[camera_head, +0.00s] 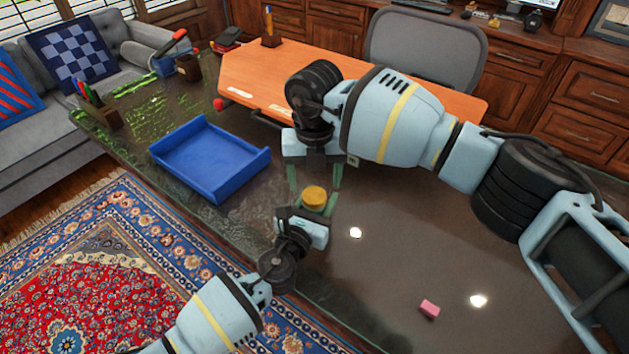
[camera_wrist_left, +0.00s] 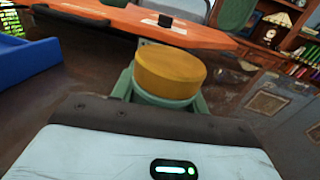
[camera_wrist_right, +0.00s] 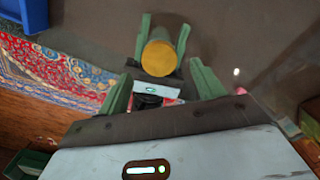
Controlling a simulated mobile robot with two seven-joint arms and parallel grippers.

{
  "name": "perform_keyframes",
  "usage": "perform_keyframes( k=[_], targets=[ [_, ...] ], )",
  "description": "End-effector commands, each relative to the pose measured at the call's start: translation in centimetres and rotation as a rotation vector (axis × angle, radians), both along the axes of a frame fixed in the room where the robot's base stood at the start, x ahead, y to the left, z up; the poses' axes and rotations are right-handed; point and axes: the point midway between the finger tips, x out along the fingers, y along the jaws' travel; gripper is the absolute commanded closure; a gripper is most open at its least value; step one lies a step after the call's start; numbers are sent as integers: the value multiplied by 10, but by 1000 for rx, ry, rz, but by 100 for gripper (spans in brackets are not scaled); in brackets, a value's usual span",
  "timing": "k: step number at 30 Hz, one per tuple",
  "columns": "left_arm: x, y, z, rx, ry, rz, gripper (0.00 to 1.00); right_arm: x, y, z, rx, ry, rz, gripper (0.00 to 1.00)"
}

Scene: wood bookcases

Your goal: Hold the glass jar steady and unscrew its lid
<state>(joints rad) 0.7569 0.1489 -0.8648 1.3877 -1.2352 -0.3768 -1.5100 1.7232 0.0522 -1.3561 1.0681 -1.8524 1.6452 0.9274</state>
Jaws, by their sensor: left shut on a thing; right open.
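The jar's round yellow lid (camera_head: 314,197) is on top of the jar, above the dark desk. The lid also shows in the left wrist view (camera_wrist_left: 169,73) and the right wrist view (camera_wrist_right: 158,57). The glass body is mostly hidden under the lid and between green fingers. My left gripper (camera_head: 315,209) is shut on the jar from the near side, its fingers on either side below the lid. My right gripper (camera_head: 315,181) is open on the far side of the jar, its fingers pointing toward the lid. In the right wrist view its spread fingers (camera_wrist_right: 163,88) are apart from the lid.
A blue tray (camera_head: 205,160) lies on the desk left of the jar. A small pink block (camera_head: 429,309) lies at the right front. A pen holder (camera_head: 97,107) stands near the left end. An orange-brown tabletop (camera_head: 250,80) is behind. The desk right of the jar is mostly clear.

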Motion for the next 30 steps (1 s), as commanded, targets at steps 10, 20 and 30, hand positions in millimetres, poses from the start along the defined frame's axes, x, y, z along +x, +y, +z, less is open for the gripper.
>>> perform_keyframes(
  k=[10, 20, 30],
  targets=[
    [0, 0, 0, -1, 0, 0, 100, 0, 1, 27, 2, 0, -217, 35],
    [0, 0, 0, -1, 0, 0, 100, 0, 1, 32, 1, 0, -293, 35],
    [0, 0, 0, 0, 0, 0, 100, -1, 1, -9, 0, 4, -293, 35]
  ],
)
